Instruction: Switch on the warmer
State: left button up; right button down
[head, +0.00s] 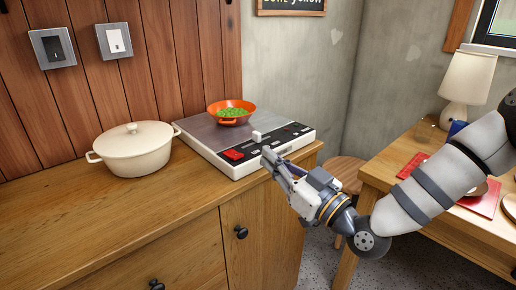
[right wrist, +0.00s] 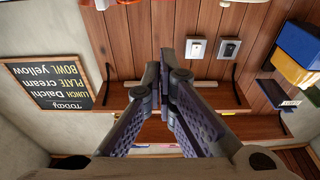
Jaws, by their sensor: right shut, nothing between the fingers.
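The warmer (head: 195,128) is a flat grey and white appliance near the right end of the wooden counter. Its front panel has a red button (head: 233,155), a small raised white piece (head: 256,136) and several dark markings. An orange bowl (head: 215,106) with green food stands on the warmer's plate. My right gripper (head: 267,157) is shut and empty by the warmer's front right edge, to the right of the red button. I cannot tell whether its tips touch the panel. The shut fingers also show in the right wrist view (right wrist: 165,65). My left gripper is out of view.
A cream lidded pot (head: 137,152) stands left of the warmer. Two wall switches, one dark (head: 53,48) and one white (head: 117,40), are on the wood panelling. At right, a table (head: 380,172) holds a lamp (head: 467,80) and red mats. The counter's front left is clear.

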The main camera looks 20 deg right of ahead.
aim_at(246, 163)
jog(key=shift+d+r, duration=0.1)
jog(key=shift+r, duration=0.15)
